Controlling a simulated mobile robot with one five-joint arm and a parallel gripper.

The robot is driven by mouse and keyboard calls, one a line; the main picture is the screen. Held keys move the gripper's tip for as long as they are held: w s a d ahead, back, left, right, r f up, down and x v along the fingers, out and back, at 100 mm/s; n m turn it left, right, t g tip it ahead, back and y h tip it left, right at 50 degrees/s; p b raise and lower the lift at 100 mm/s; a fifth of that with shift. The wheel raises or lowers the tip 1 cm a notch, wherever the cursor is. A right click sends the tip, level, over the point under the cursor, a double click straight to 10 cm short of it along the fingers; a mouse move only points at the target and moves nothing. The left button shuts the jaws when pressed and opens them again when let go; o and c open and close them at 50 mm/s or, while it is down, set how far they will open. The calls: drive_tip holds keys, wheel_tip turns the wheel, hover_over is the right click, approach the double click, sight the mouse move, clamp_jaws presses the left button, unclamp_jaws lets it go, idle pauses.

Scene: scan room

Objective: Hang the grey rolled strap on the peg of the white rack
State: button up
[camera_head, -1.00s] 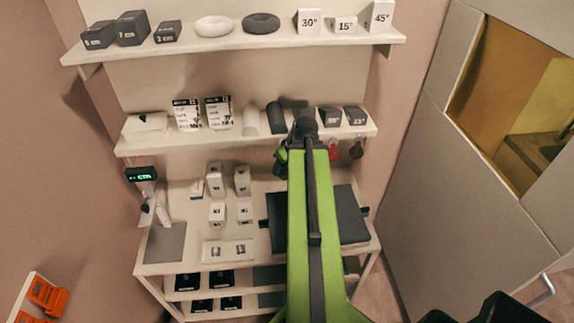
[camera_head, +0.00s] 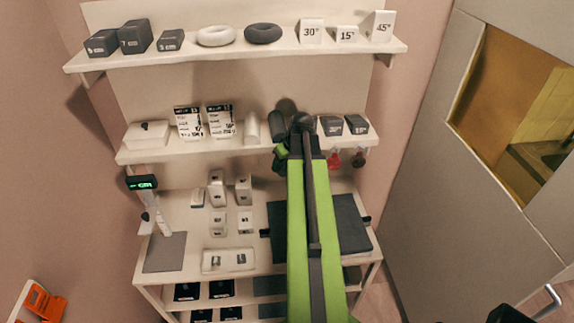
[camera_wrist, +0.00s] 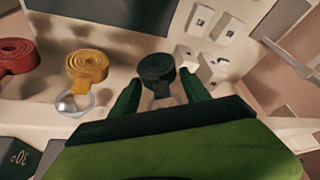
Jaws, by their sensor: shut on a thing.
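The grey rolled strap (camera_wrist: 157,68) shows in the wrist view as a dark spiral roll between my gripper's fingertips (camera_wrist: 160,90). My gripper is shut on it, near the roll's lower end in that view. In the head view my gripper (camera_head: 284,152) is at the front edge of the white rack's middle shelf (camera_head: 190,149); the arm hides much of it and the strap cannot be made out there. A pale, blurred part shows behind the strap between the fingers. I cannot tell whether the strap touches a peg.
A yellow roll (camera_wrist: 87,66) and a red roll (camera_wrist: 15,57) hang beside the strap in the wrist view. The yellow one has a shiny round end at it. Small blocks (camera_head: 331,125) stand on the middle shelf. A dark mat (camera_head: 350,222) lies below, behind my arm.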

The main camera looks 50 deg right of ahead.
drive_tip(key=shift+w+d+f+b, duration=0.35)
drive_tip(key=shift+w+d+b, duration=0.2)
drive_tip(key=shift+w+d, duration=0.15)
drive_tip(key=shift+w, duration=0.2)
